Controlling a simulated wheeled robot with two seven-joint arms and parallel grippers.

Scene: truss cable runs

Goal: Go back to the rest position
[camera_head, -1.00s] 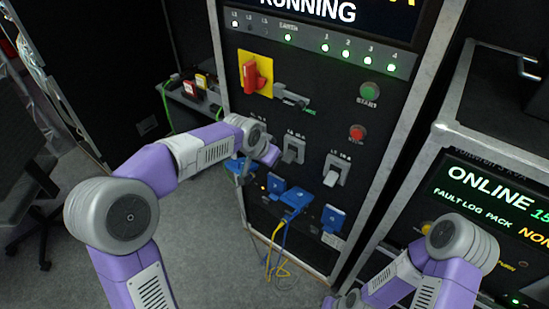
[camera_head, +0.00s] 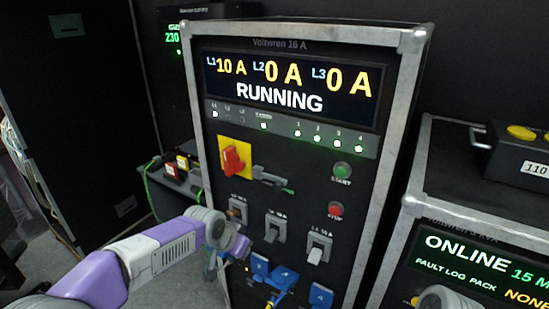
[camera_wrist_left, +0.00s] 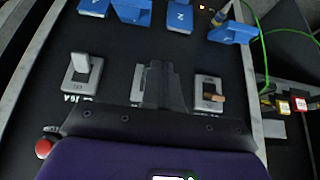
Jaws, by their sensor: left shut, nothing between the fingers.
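My left gripper (camera_wrist_left: 163,92) is shut and empty in the left wrist view. Its dark fingers are in front of the middle grey breaker switch (camera_wrist_left: 139,82) and partly hide it; I cannot tell whether they touch it. In the head view my left arm (camera_head: 170,250) reaches in from the lower left, with its purple wrist end (camera_head: 238,246) just in front of the lower panel of the black power cabinet (camera_head: 300,200). The fingers are hard to make out there. Of my right arm only a grey joint (camera_head: 440,298) shows at the bottom edge; its gripper is out of view.
The cabinet's display (camera_head: 285,88) reads RUNNING. Below it are a red rotary switch (camera_head: 234,158), a green button (camera_head: 342,171) and a red button (camera_head: 335,210). Blue connectors (camera_head: 284,278) jut out below the switches. A second case (camera_head: 470,235) stands close on the right.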

